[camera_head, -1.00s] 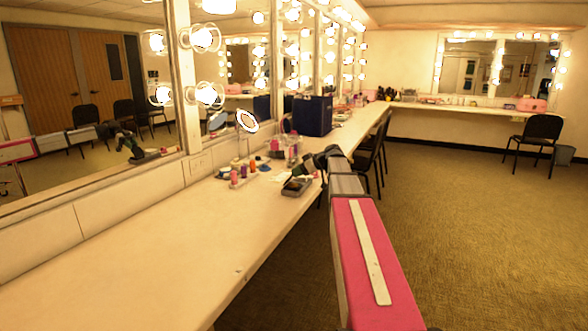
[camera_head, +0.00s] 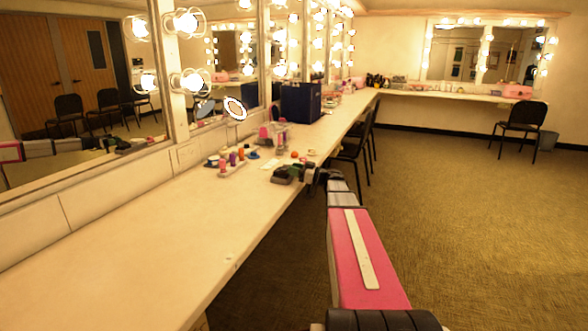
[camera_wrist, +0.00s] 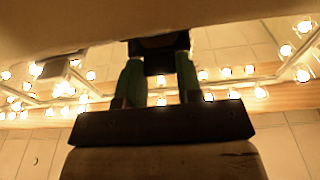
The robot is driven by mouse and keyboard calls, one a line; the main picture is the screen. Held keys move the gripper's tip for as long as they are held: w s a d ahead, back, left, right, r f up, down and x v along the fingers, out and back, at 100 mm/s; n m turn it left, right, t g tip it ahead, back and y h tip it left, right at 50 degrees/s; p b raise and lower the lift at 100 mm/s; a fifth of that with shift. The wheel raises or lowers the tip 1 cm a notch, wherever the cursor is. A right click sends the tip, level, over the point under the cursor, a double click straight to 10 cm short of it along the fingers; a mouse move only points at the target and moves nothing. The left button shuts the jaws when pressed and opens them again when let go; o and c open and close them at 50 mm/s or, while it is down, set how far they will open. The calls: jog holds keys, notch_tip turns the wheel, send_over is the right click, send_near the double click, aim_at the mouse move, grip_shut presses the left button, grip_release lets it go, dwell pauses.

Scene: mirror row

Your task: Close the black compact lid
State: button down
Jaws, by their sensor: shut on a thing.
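The black compact (camera_head: 281,177) lies near the front edge of the counter, small and dark in the head view; its lid angle is hard to make out. My gripper (camera_head: 298,171) is at the compact, reaching in from the right, with green fingers. In the wrist view my gripper (camera_wrist: 160,72) has its two green fingers on either side of a dark piece, which looks like the compact lid (camera_wrist: 160,44). The fingers are shut on it. The hinge and the rest of the compact are hidden in the wrist view.
The pale counter (camera_head: 130,225) runs along the mirrors. Several small bottles (camera_head: 232,162) and a round lit mirror (camera_head: 235,108) stand behind the compact. A dark blue box (camera_head: 307,103) is farther back. Black chairs (camera_head: 357,150) stand along the counter's front edge.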

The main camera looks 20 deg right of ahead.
dwell(0.4)
jog(key=c, duration=0.8)
grip_release()
jog(key=shift+o, duration=0.2)
jog(key=v, duration=1)
jog(key=shift+s+d+f, duration=0.2)
jog(key=shift+s+d, duration=0.05)
jog(key=shift+d, duration=0.05)
jog(key=shift+d, duration=0.1)
